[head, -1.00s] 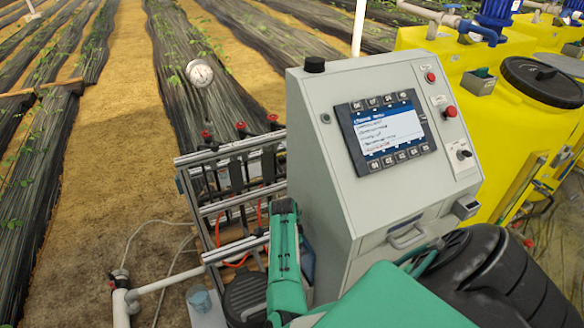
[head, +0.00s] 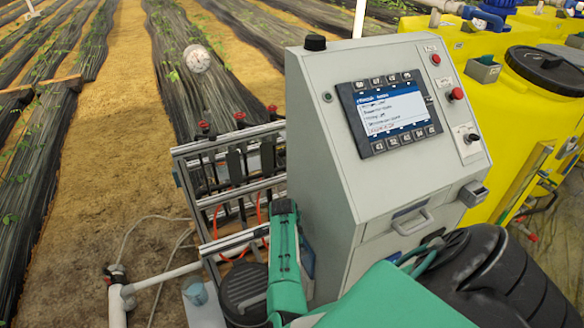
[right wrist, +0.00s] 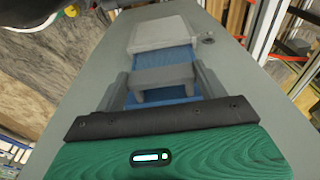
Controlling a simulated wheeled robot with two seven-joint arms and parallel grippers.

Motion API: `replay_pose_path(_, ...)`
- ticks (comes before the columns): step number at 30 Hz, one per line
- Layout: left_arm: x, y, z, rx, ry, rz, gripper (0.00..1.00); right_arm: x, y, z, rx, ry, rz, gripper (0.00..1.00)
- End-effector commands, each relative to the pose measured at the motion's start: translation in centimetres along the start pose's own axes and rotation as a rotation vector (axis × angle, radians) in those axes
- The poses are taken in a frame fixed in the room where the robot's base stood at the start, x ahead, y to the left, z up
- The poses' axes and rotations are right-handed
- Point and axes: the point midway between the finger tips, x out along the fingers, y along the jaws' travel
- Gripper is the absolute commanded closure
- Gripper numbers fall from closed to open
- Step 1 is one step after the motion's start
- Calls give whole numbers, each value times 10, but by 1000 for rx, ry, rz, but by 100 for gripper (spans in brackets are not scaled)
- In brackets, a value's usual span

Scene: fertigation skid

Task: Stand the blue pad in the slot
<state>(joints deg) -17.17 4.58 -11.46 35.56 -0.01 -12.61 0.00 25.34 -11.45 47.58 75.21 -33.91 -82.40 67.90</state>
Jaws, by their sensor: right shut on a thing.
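In the right wrist view my right gripper (right wrist: 163,92) is shut, its grey fingers on either side of a blue thing that I take for the blue pad (right wrist: 166,56). A grey block crosses the blue surface and hides its middle. Beyond it, a pale grey box-like part (right wrist: 163,33) lies against the far end of the blue; I cannot tell whether this is the slot, or whether the pad touches it. My left gripper is not visible.
A grey control cabinet (head: 335,150) with a screen and a drawer handle (head: 411,222) stands close in front. A pipe rack with red-topped valves (head: 240,120) is left of it. Yellow tanks (head: 515,120) stand right.

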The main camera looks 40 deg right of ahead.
Motion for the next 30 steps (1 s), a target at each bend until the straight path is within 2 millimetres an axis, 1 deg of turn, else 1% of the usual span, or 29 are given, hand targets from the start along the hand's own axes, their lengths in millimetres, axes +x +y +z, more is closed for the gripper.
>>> replay_pose_path(1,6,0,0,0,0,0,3,6,0,1,0,0,0,73)
replay_pose_path(16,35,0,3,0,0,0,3,36,0,5,0,0,0,73)
replay_pose_path(30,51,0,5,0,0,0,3,63,0,9,1,0,0,73)
